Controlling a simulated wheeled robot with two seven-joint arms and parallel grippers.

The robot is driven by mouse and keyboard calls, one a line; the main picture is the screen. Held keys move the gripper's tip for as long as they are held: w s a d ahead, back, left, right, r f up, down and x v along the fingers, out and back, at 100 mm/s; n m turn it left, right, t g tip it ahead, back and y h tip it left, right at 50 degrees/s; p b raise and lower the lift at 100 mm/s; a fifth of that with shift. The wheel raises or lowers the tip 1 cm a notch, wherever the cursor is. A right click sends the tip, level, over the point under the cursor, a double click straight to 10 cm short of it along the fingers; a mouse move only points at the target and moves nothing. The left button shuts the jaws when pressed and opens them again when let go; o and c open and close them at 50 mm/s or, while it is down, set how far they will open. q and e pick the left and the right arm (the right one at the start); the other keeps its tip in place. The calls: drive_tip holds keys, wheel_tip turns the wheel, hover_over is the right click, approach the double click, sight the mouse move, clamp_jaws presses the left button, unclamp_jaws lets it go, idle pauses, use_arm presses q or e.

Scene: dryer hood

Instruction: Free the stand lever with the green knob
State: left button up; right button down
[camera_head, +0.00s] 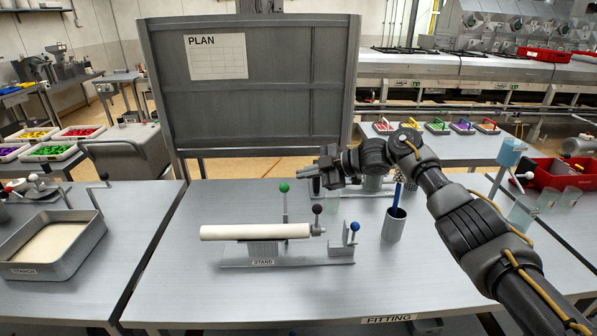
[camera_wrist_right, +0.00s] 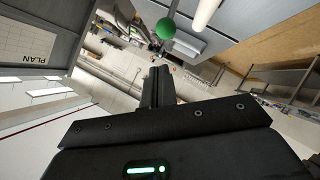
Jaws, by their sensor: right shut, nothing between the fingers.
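The stand (camera_head: 290,263) is a grey base plate with a white cylinder (camera_head: 255,232) lying across it. Its lever with the green knob (camera_head: 284,188) rises upright behind the cylinder. A black knob (camera_head: 317,209) is at the cylinder's right end, and a blue knob (camera_head: 355,226) sits on a small bracket at the stand's right end. My right gripper (camera_head: 316,176) is shut and empty, a little right of the green knob and apart from it. In the right wrist view the green knob (camera_wrist_right: 165,28) shows beyond the closed fingertips (camera_wrist_right: 158,72). My left gripper is not in view.
A grey cup (camera_head: 394,225) with a blue-handled tool stands right of the stand, under my right arm. A panel with a PLAN sheet (camera_head: 216,56) rises behind the table. A metal tray (camera_head: 60,245) is at the left. The table front is clear.

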drive_tip(key=shift+p+v, duration=0.55)
drive_tip(key=shift+v, duration=1.55)
drive_tip(key=shift+s+f, duration=0.15)
